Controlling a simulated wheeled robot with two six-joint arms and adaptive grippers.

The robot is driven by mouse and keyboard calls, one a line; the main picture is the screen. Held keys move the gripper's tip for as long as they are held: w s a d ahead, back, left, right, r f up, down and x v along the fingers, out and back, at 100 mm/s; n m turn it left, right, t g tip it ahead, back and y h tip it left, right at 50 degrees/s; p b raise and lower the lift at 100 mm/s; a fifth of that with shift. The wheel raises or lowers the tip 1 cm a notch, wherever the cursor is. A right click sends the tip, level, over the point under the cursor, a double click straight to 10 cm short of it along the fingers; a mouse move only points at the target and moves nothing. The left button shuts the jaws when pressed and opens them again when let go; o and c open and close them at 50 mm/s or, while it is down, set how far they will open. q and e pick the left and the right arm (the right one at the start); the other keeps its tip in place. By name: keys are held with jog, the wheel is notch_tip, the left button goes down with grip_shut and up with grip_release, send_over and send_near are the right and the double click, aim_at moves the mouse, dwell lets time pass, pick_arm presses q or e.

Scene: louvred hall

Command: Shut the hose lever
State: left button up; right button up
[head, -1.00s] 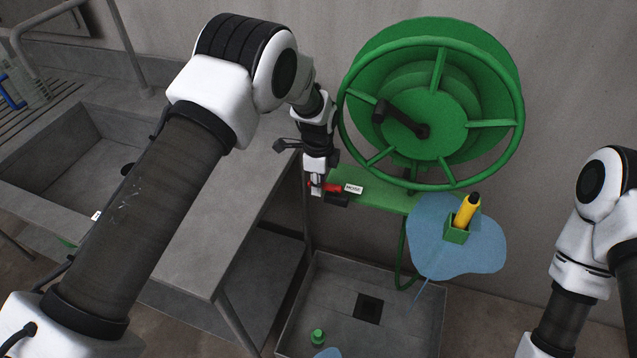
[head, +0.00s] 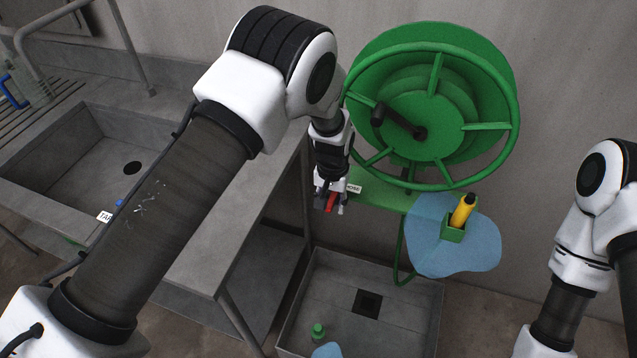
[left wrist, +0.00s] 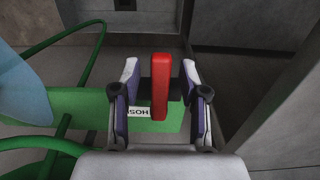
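The red hose lever (head: 331,202) is at the left end of the green shelf (head: 382,193) below the reel. In the left wrist view the lever (left wrist: 160,88) stands lengthwise between the fingers. My left gripper (head: 329,203) is around it; in the left wrist view my left gripper (left wrist: 160,94) is open, with a gap on each side of the lever. A dark valve part (left wrist: 174,88) shows behind the lever. The white HOSE label (left wrist: 138,112) is partly hidden by a finger. My right gripper is out of the frame.
The green hose reel (head: 435,100) rises just right of my left gripper. A yellow nozzle (head: 462,210) stands in a green holder (head: 453,234) to the right. A grey sink bench (head: 235,215) is at left; a floor basin (head: 415,320) lies below.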

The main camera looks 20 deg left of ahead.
aim_at(331, 201)
pick_arm(q)
notch_tip(331, 201, up, 7)
jog(key=p, duration=0.5)
jog(key=shift+r+p, duration=0.15)
jog(key=shift+p, duration=0.25)
